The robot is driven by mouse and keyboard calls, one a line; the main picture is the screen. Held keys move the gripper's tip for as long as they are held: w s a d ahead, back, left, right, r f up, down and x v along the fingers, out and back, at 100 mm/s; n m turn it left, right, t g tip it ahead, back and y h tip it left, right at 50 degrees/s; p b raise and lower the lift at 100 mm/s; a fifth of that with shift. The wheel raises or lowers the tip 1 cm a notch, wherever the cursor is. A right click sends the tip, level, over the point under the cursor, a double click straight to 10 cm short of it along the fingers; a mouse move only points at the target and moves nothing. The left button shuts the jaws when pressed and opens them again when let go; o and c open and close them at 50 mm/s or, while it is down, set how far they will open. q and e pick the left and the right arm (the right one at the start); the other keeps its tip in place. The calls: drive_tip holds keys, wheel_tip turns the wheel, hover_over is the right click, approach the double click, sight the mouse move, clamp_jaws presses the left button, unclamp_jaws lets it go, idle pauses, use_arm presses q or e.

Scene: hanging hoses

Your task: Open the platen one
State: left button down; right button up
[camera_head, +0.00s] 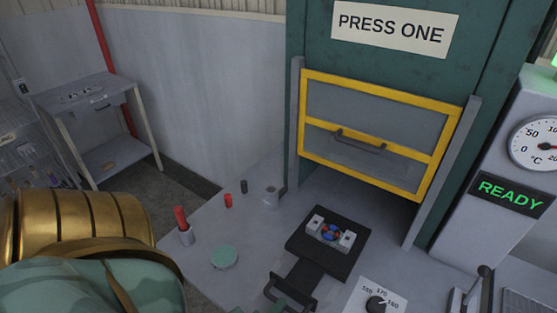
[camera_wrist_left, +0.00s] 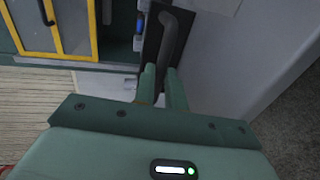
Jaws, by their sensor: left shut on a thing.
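The press labelled PRESS ONE (camera_head: 395,25) stands at the upper right in the head view. A dark platen plate (camera_head: 345,258) lies on the grey bench in front of it, carrying two light metal blocks (camera_head: 315,223) with a red and blue piece (camera_head: 331,233) between them. A dark bar handle (camera_head: 272,290) is at the plate's near end; a dark handle (camera_wrist_left: 176,35) also shows in the left wrist view. My left gripper (camera_head: 285,305) is at this handle at the bottom edge. Its fingers (camera_wrist_left: 163,85) are shut on the handle. My right gripper is not seen.
A yellow-framed guard (camera_head: 447,140) hangs above a dark opening. A side table (camera_head: 82,95) is farther left.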

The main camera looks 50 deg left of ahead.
use_arm(q)
drive_tip(key=c, duration=1.5)
unclamp_jaws()
drive_tip(key=shift+o, duration=0.2)
drive_tip(key=v, duration=1.6)
drive_tip(key=shift+s+b, duration=0.2)
drive_tip(key=shift+b, duration=0.1)
